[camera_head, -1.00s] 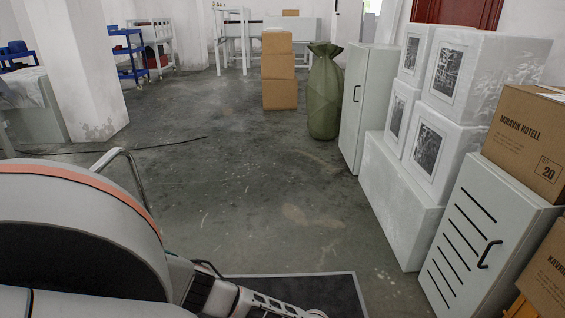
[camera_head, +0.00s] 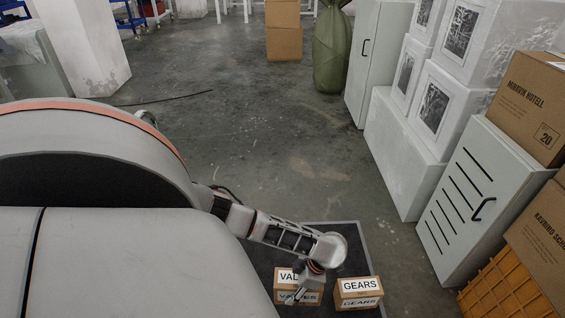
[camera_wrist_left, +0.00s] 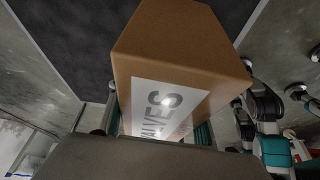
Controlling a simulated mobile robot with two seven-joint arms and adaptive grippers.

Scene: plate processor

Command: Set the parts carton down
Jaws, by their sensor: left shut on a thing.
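The brown VALVES carton (camera_head: 287,297) with a white label is at the bottom of the head view, over a dark mat (camera_head: 262,254) with a pale border. My left gripper (camera_head: 308,279) comes down onto its right part and is shut on it, covering some of the label. In the left wrist view the carton (camera_wrist_left: 185,47) fills the middle, its label tilted, with the mat beyond it. I cannot tell whether its underside touches the mat. A second carton, labelled GEARS (camera_head: 359,292), stands close on its right. My right gripper is not recognisable in either view.
A grey cabinet (camera_head: 470,200) and an orange crate (camera_head: 500,285) stand right of the mat, with brown boxes (camera_head: 535,105) beside them. White blocks (camera_head: 400,160) line the right side. Open floor (camera_head: 270,150) lies beyond the mat.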

